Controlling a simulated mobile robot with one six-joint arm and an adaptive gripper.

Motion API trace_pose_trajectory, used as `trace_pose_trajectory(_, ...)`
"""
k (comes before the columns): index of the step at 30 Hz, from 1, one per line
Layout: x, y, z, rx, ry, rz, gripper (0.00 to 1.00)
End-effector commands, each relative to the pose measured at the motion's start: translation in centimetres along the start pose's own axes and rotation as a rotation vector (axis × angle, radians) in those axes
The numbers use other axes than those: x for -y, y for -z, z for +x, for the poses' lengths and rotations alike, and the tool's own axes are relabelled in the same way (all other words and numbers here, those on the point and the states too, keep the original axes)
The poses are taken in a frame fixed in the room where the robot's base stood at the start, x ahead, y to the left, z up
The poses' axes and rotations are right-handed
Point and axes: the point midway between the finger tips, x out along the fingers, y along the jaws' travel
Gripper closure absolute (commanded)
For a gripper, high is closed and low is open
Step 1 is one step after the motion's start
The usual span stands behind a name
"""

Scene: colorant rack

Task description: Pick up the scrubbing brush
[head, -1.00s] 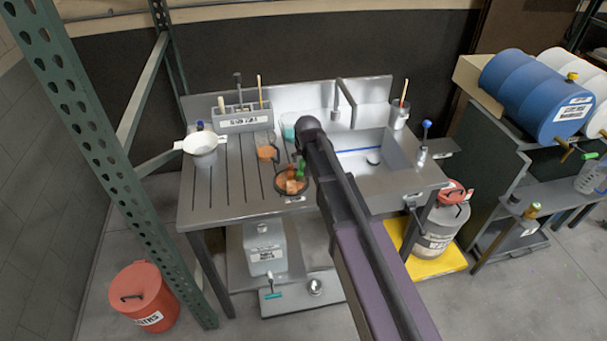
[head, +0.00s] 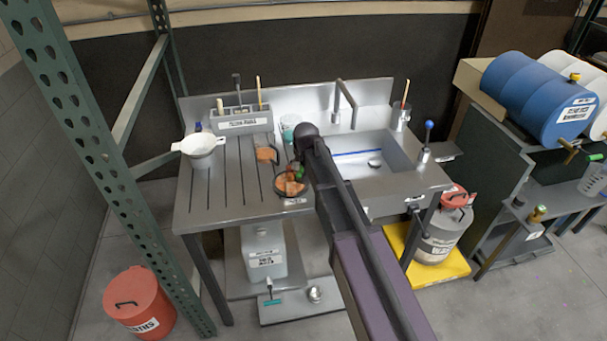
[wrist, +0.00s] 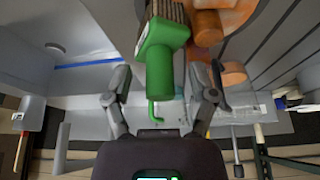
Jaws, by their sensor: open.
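A green part with a thin hook at its end, which looks like the scrubbing brush's handle (wrist: 162,58), shows large in the wrist view. A brown ribbed part adjoins it at the top edge and may be its bristles. My gripper (wrist: 163,101) is open, one finger on each side of the green part; I cannot tell if they touch it. My wrist hides part of this area and my fingers.
An orange block (head: 266,154) lies on the grooved drainboard (head: 226,190). A white strainer (head: 199,146) is at the left, a grey caddy (head: 243,121) at the back. The sink (head: 383,183) is right of my wrist, with a blue-knobbed lever (head: 428,130) on its right edge.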

Motion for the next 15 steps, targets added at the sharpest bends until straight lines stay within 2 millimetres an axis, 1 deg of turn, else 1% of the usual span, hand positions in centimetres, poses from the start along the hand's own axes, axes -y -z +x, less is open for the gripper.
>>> trace_pose_trajectory(5,0.00,0.00,0.00,0.000,0.000,0.000,0.26)
trace_pose_trajectory(6,0.00,-0.01,0.00,0.000,0.000,0.000,0.29)
trace_pose_trajectory(8,-0.01,-0.01,0.00,0.000,0.000,0.000,0.47)
trace_pose_trajectory(9,-0.01,-0.01,0.00,0.000,0.000,0.000,0.59)
trace_pose_trajectory(11,-0.01,-0.01,0.00,0.000,0.000,0.000,0.77)
trace_pose_trajectory(12,-0.01,0.00,0.00,0.000,0.000,0.000,0.89)
trace_pose_trajectory(13,-0.01,0.00,0.00,0.000,0.000,0.000,0.98)
trace_pose_trajectory(14,-0.01,0.00,0.00,0.000,0.000,0.000,1.00)
trace_pose_trajectory(15,-0.01,0.00,0.00,0.000,0.000,0.000,1.00)
